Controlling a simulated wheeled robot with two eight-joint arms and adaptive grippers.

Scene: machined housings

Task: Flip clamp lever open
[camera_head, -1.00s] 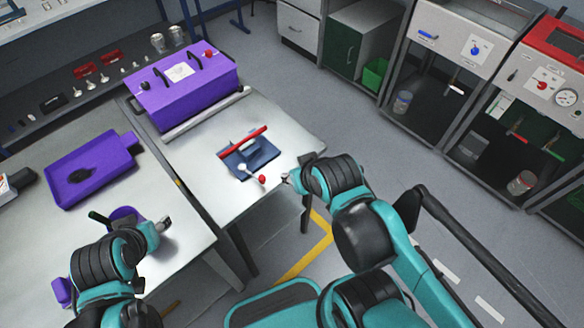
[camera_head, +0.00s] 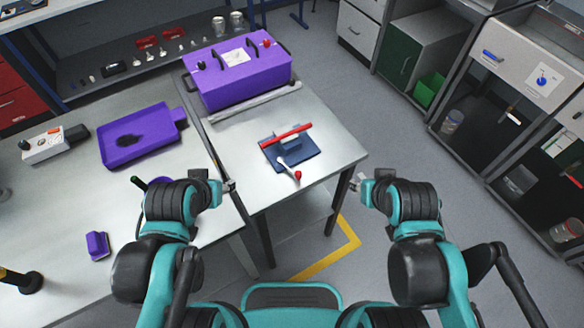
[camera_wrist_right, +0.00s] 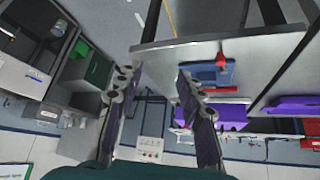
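The clamp has a blue base (camera_head: 291,152), a long red bar (camera_head: 286,134) across it and a lever (camera_head: 288,168) with a red knob (camera_head: 297,176). It lies on the right metal table, its lever pointing to the table's front edge. The right wrist view also shows the blue base (camera_wrist_right: 208,74) and red knob (camera_wrist_right: 220,60), beside one finger. My right gripper (camera_head: 358,181) is beyond the table's front right edge, apart from the knob; its fingers are spread and empty in the wrist view (camera_wrist_right: 157,84). My left gripper (camera_head: 231,186) is left of the clamp; its finger opening is too small to tell.
A large purple box (camera_head: 240,75) stands at the back of the right table (camera_head: 325,125). A purple tray (camera_head: 142,137) and a small purple part (camera_head: 97,245) lie on the left table (camera_head: 60,205). Cabinets stand at the right. Table surface around the clamp is clear.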

